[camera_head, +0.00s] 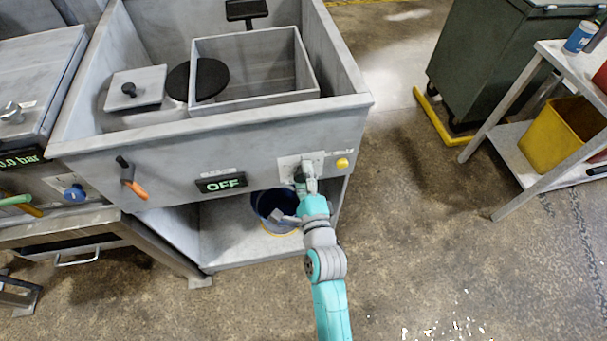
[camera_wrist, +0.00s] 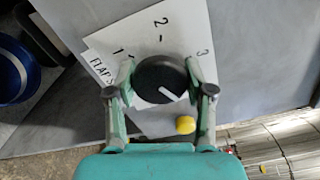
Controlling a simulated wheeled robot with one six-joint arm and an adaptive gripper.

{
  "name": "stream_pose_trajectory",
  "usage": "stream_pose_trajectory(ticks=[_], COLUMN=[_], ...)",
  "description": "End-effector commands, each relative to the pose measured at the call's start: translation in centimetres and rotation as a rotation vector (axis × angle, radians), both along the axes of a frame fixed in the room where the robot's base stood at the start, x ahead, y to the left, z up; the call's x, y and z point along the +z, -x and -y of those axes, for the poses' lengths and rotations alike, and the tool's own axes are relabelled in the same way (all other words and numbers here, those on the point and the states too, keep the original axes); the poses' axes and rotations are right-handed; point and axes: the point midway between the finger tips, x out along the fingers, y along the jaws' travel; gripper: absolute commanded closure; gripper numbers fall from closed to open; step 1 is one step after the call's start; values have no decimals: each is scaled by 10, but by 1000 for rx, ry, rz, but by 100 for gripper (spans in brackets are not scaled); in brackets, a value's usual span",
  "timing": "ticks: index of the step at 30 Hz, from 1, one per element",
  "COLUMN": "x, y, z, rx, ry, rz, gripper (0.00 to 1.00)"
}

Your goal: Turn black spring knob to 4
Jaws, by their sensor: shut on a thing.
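The round black knob (camera_wrist: 156,74) sits on a white plate (camera_wrist: 187,22) labelled FLAPS in the wrist view. Numbers 1, 2 and 3 show around it; I see no 4. The knob's white mark points to the lower right, past the 3 and toward the right finger. My gripper (camera_wrist: 160,80) is shut on the knob, one finger on each side. In the head view my gripper (camera_head: 304,183) is at the plate (camera_head: 286,163) on the compactor's front, largely covering the knob.
A yellow button (camera_head: 342,163) is right of the plate. An OFF display (camera_head: 221,184) and an orange-handled lever (camera_head: 134,185) are to the left. A blue bucket (camera_head: 262,207) stands on the shelf below.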

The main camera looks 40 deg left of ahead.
Motion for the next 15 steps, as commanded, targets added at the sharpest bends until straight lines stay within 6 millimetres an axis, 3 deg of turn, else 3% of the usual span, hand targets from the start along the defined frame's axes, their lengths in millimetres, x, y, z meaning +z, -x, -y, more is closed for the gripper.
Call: stream_pose_trajectory(ticks=[15], x=[-2], y=[0], z=[0], rx=[0], ry=[-36], rz=[-49], gripper=[82])
